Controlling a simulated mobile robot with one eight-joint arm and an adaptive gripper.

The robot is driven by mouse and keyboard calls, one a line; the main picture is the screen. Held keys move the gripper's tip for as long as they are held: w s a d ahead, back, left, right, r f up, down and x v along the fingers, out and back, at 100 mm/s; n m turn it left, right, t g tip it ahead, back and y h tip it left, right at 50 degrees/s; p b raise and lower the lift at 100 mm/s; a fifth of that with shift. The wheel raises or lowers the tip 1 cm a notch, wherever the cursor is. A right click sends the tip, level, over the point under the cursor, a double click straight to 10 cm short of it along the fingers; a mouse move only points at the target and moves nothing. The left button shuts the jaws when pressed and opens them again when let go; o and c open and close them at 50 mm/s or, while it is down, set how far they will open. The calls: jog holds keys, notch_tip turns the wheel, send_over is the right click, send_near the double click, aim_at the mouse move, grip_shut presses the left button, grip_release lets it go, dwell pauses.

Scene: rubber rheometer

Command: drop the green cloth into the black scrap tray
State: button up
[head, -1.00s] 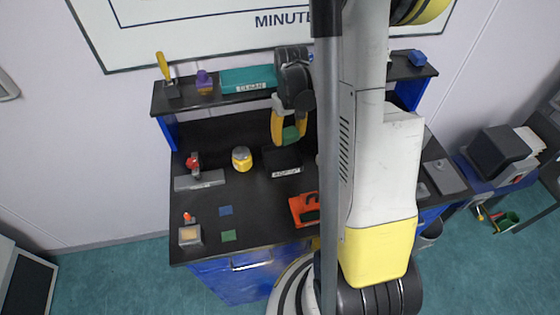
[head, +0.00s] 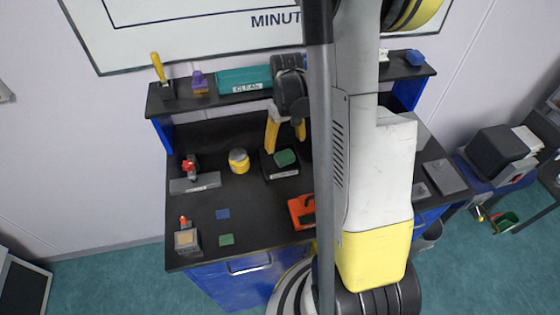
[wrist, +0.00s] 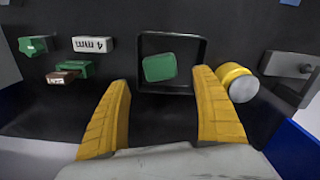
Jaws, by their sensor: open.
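The green cloth (head: 285,158) lies inside the black scrap tray (head: 283,176) on the bench, below my gripper (head: 286,145). In the wrist view the cloth (wrist: 159,67) rests on the tray floor, left of its middle, with the tray rim (wrist: 203,50) around it. My gripper's yellow fingers (wrist: 163,112) are spread wide and hold nothing. The fingers are apart from the cloth and stand over the tray's near side.
A yellow and grey round container (head: 239,161) stands left of the tray. An orange-red holder (head: 301,211) lies in front. A shelf with a teal box (head: 244,80) runs behind. Blue (head: 222,214) and green (head: 226,240) squares lie at the front left.

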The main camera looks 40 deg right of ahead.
notch_tip(320, 180, up, 12)
jog(key=shift+f, duration=0.25)
jog(key=shift+s, duration=0.1)
dwell(0.4)
